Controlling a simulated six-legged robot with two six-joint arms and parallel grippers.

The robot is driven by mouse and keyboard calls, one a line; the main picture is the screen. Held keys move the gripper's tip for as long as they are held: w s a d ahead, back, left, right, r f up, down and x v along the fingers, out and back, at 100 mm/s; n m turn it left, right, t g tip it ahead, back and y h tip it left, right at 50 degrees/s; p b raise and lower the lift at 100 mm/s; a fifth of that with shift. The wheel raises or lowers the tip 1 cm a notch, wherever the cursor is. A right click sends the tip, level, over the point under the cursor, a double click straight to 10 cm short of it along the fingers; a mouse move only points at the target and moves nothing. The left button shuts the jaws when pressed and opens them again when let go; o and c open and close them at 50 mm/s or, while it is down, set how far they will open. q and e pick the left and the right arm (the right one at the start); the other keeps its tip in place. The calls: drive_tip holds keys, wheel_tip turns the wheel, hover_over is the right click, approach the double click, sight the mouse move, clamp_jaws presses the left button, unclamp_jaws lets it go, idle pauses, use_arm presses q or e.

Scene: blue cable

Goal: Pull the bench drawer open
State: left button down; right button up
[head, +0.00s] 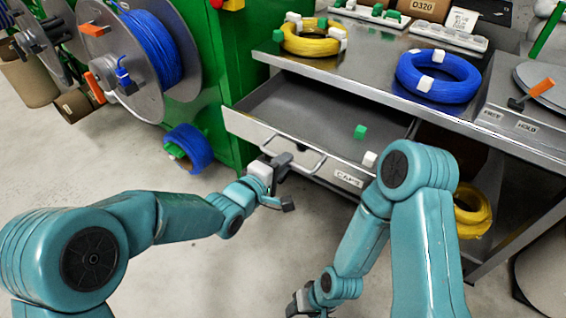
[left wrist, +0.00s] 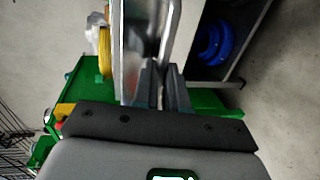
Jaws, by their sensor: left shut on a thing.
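The bench drawer (head: 290,110) stands pulled out from under the metal bench top, with its inside showing. Its front carries a "CAPS" label (head: 348,178) and a metal bar handle (head: 310,168). My left gripper (head: 287,182) is at the left part of this handle and is shut on it. In the left wrist view the fingers (left wrist: 158,88) close about a thin metal bar, with the drawer front beside them. My right gripper (head: 304,303) hangs low at the bottom edge, away from the drawer. Its fingers are too cut off to judge.
A green cube (head: 360,131) and a white cube (head: 369,159) are in the drawer. Yellow (head: 308,40) and blue (head: 438,77) cable coils lie on the bench top. A cable reel (head: 140,60) and green cabinet stand left. Floor before the drawer is clear.

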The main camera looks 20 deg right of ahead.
use_arm(q)
drive_tip(key=shift+s+a, duration=0.15)
drive_tip(key=shift+a, duration=0.05)
use_arm(e)
drive_tip(key=shift+s+a+r, duration=0.1)
drive_tip(key=shift+s+a, duration=0.15)
drive_tip(key=shift+a, duration=0.15)
use_arm(q)
drive_tip(key=c, duration=1.2)
unclamp_jaws()
drive_tip(key=shift+o, duration=0.2)
use_arm(e)
drive_tip(key=shift+d, duration=0.1)
use_arm(q)
drive_tip(key=p+v, duration=0.3)
drive_tip(key=v, duration=1.3)
drive_tip(key=shift+p, duration=0.4)
use_arm(e)
drive_tip(key=r, duration=0.3)
drive_tip(key=shift+s+a+r, duration=0.2)
drive_tip(key=shift+s+a, duration=0.15)
drive_tip(key=shift+a, duration=0.05)
